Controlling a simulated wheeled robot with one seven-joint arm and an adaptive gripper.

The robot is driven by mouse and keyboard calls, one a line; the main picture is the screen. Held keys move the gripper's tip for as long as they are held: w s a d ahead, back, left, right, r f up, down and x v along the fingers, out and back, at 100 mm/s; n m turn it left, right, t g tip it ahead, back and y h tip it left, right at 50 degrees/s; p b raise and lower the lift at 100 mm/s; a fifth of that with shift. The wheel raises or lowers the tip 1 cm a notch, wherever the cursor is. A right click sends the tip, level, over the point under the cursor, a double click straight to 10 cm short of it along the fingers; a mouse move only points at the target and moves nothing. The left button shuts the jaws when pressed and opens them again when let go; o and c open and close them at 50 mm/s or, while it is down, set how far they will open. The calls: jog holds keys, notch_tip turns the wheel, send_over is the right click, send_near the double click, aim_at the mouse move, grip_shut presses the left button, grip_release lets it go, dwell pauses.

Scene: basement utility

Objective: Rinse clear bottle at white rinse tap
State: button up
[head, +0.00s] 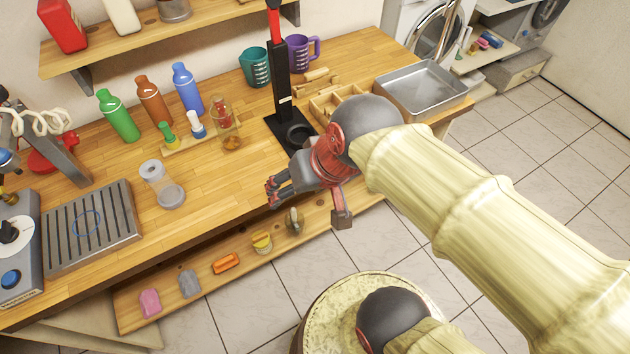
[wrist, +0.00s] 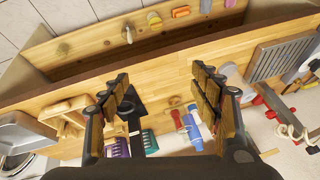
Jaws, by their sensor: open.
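A clear, capless-looking cylinder with a pale grey top (head: 151,170), likely the clear bottle, stands on the wooden counter right of the slatted drain tray (head: 118,228). A whitish shape beside my right finger in the wrist view may be the same bottle. A white coiled hose on a grey metal arm (head: 60,148) stands at the far left; I cannot tell whether it is the white rinse tap. My gripper (head: 305,205) is open and empty, over the counter's front edge, right of the cylinder and apart from it. Its spread fingers show in the wrist view (wrist: 163,95).
Green (head: 119,117), brown (head: 154,102) and blue (head: 187,90) bottles stand behind. A metal basin (head: 440,108) is at right. A lower shelf holds small items.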

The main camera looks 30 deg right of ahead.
jog(key=d+n, duration=0.1)
jog(key=s+d+r+n+h, duration=0.1)
jog(key=d, duration=0.1)
jog(key=shift+s+r+t+h, duration=0.15)
jog(key=shift+r+t+h, duration=0.05)
jog(key=shift+t+h, duration=0.1)
jog(key=shift+c, duration=1.4)
